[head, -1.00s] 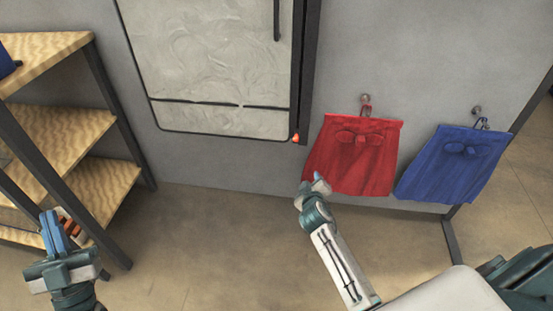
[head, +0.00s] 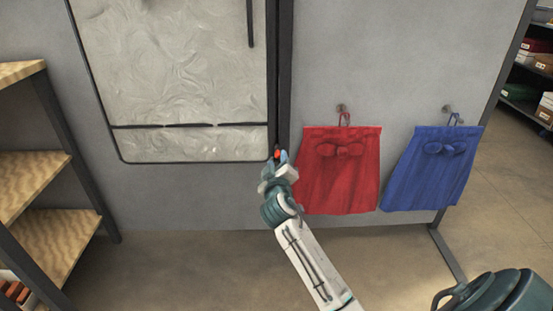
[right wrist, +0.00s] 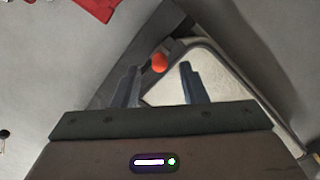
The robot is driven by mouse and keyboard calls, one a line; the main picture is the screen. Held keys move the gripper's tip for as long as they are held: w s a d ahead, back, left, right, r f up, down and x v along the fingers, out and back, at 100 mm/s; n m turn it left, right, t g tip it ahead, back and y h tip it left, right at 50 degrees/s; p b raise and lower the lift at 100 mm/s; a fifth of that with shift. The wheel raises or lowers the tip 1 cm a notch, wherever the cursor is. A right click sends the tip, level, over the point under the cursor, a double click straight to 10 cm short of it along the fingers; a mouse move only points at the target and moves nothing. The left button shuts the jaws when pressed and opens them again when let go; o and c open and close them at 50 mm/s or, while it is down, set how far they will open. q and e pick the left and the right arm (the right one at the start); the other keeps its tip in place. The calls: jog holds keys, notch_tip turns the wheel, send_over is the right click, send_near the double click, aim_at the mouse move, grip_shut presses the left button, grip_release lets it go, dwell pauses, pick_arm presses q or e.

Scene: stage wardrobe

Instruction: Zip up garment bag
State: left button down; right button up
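The pale, wrinkled garment bag (head: 180,70) hangs against the grey wall at the upper left of the head view. A dark strip (head: 284,70) runs down its right side. The small orange-red zip pull (head: 277,154) is at the bag's lower right corner, and it also shows in the right wrist view (right wrist: 159,62). My right gripper (head: 274,160) is at the pull in the head view. In the right wrist view (right wrist: 158,82) its two fingers are apart, with the pull just beyond the tips and between them. My left gripper is out of view.
A red garment (head: 340,180) and a blue garment (head: 430,175) hang from wall hooks to the right. A wooden shelf unit (head: 45,235) stands at the left. Stocked shelves (head: 530,80) are at the far right. The floor below the bag is clear.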

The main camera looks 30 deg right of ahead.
aim_at(277, 157)
jog(key=shift+b+x, duration=0.35)
jog(key=shift+x, duration=1.8)
